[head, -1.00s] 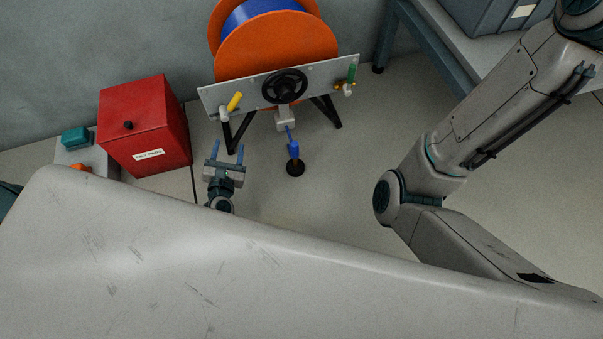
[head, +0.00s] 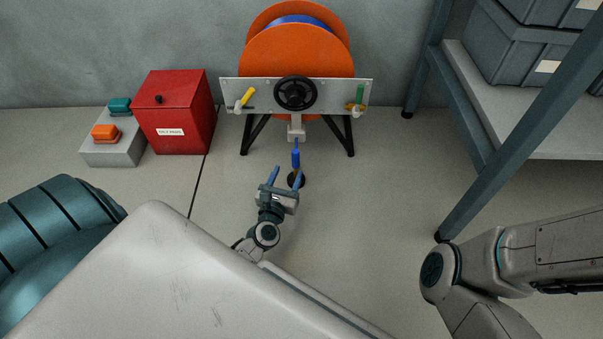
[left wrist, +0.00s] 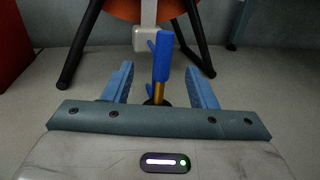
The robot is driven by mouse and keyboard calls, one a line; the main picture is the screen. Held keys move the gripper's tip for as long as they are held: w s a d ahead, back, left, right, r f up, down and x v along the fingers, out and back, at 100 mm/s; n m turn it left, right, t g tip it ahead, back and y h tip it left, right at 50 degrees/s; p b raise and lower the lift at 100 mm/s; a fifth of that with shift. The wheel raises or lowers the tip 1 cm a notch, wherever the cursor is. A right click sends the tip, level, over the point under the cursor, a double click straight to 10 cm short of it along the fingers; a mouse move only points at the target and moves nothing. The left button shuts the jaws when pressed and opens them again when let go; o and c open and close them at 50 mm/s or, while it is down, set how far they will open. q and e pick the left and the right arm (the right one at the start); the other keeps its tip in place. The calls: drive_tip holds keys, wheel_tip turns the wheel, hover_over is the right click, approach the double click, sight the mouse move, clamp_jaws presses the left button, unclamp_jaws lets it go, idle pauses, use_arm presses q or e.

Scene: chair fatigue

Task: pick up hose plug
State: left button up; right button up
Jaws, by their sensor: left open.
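The hose plug (head: 295,158) is a slim blue piece upright on a round black base on the floor, in front of the hose reel. In the left wrist view the hose plug (left wrist: 162,58) shows a blue top above a brass-coloured stem. My left gripper (head: 286,175) is open and empty, just in front of the plug, its fingers pointing at the reel. In the left wrist view the plug appears between the two blue fingers (left wrist: 160,70); I cannot tell whether it lies within their reach. My right gripper is out of view.
The orange hose reel (head: 300,55) has a grey panel (head: 325,92) with a black handwheel (head: 296,93) and dark legs. A red box (head: 178,115) and a two-button box (head: 112,150) stand left. A shelf (head: 500,110) stands right. Floor around the plug is clear.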

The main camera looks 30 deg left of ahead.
sight(294, 162)
use_arm(q)
drive_tip(key=x, duration=0.3)
drive_tip(key=b+x, duration=0.1)
drive_tip(key=x, duration=0.3)
drive_tip(key=shift+w+d+f, duration=0.1)
drive_tip(key=shift+w+f, duration=0.15)
drive_tip(key=shift+w, duration=0.1)
drive_tip(key=shift+c, duration=0.4)
clamp_jaws()
